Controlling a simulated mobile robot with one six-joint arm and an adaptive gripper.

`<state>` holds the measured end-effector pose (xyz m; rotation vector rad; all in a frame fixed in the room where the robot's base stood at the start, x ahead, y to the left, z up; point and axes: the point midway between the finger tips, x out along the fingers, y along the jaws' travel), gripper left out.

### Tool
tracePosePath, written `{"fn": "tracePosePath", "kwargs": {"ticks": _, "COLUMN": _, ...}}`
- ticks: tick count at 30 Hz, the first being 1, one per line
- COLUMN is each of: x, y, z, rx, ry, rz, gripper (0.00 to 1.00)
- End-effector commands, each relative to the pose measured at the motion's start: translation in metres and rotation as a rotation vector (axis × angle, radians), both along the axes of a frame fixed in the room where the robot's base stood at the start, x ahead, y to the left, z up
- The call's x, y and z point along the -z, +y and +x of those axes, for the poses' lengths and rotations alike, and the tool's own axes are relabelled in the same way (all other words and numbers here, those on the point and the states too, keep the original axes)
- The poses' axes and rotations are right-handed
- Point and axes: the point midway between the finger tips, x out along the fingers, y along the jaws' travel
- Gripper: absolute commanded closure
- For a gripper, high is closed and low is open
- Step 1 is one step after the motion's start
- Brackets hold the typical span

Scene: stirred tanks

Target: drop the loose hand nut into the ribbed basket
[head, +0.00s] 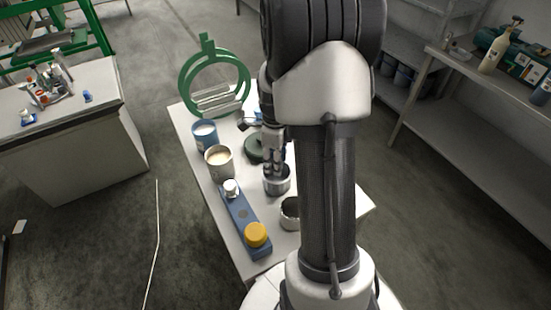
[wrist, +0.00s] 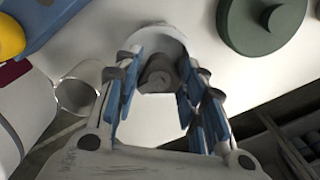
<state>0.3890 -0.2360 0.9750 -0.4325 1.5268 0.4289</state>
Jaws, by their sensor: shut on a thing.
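My gripper (head: 273,164) reaches down over the table. In the wrist view its blue-padded fingers (wrist: 158,88) are closed around a small dark grey round piece (wrist: 158,72), which looks like the hand nut. A round, pale metal container (wrist: 155,36) lies just beyond the fingertips, in line with the held piece. In the head view this metal container (head: 277,187) stands directly below the gripper. It may be the basket, but ribs are too small to make out. The gripper hides the nut in the head view, and I cannot tell its height above the rim.
A second metal cup (head: 290,218) stands nearer, partly behind my arm. A blue block (head: 241,218) with a yellow knob (head: 256,234), a beige-filled can (head: 219,162) and a blue can (head: 204,135) stand at left. A green disc (wrist: 262,25) and green ring stand (head: 190,75) are behind.

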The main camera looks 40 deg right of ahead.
Motion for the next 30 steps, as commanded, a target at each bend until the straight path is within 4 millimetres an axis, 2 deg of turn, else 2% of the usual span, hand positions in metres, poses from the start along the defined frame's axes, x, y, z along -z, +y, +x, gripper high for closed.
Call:
{"fn": "tracePosePath", "kwargs": {"ticks": 1, "x": 0.0, "y": 0.0, "z": 0.0, "rx": 0.0, "ry": 0.0, "rz": 0.0, "gripper": 0.86}}
{"fn": "tracePosePath", "kwargs": {"ticks": 2, "x": 0.0, "y": 0.0, "z": 0.0, "rx": 0.0, "ry": 0.0, "rz": 0.0, "gripper": 0.62}}
{"fn": "tracePosePath", "kwargs": {"ticks": 12, "x": 0.0, "y": 0.0, "z": 0.0, "rx": 0.0, "ry": 0.0, "rz": 0.0, "gripper": 0.39}}
{"fn": "tracePosePath", "kwargs": {"ticks": 23, "x": -0.003, "y": 0.0, "z": 0.0, "rx": 0.0, "ry": -0.001, "rz": -0.001, "gripper": 0.39}}
{"fn": "tracePosePath", "kwargs": {"ticks": 26, "x": -0.013, "y": 0.0, "z": 0.001, "rx": 0.0, "ry": -0.002, "rz": -0.002, "gripper": 0.39}}
{"fn": "tracePosePath", "kwargs": {"ticks": 30, "x": -0.039, "y": -0.001, "z": 0.001, "rx": 0.0, "ry": -0.004, "rz": -0.003, "gripper": 0.39}}
